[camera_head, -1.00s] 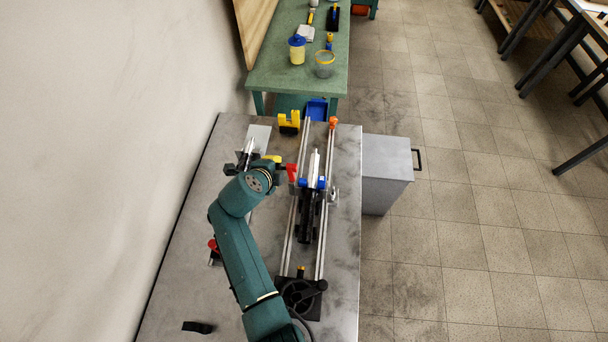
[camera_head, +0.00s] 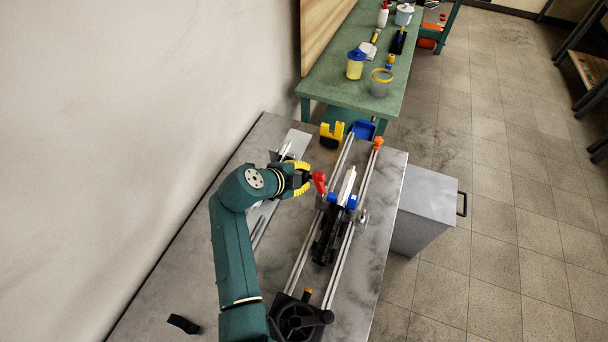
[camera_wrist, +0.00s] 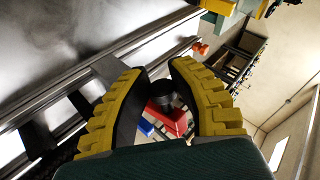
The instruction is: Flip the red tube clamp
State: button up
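The red tube clamp (camera_head: 318,183) stands at the left side of the twin-rail fixture, beside a blue clamp (camera_head: 333,197). In the wrist view the red clamp (camera_wrist: 178,122) shows beyond the finger gap, with a black round knob (camera_wrist: 164,92) in front of it. My gripper (camera_head: 302,179) has yellow ribbed fingers with dark pads and is just left of the red clamp. In the wrist view my gripper (camera_wrist: 158,72) has its fingers apart on both sides of the knob. I cannot tell whether they touch it.
The fixture rails (camera_head: 364,193) run along the metal table (camera_head: 384,222), with a black handwheel (camera_head: 299,318) at the near end. A yellow block (camera_head: 331,134) and an orange knob (camera_head: 378,143) are at the far end. A grey cabinet (camera_head: 425,205) stands right of the table.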

jog(key=o, duration=0.4)
jog(key=v, duration=1.2)
dwell(0.3)
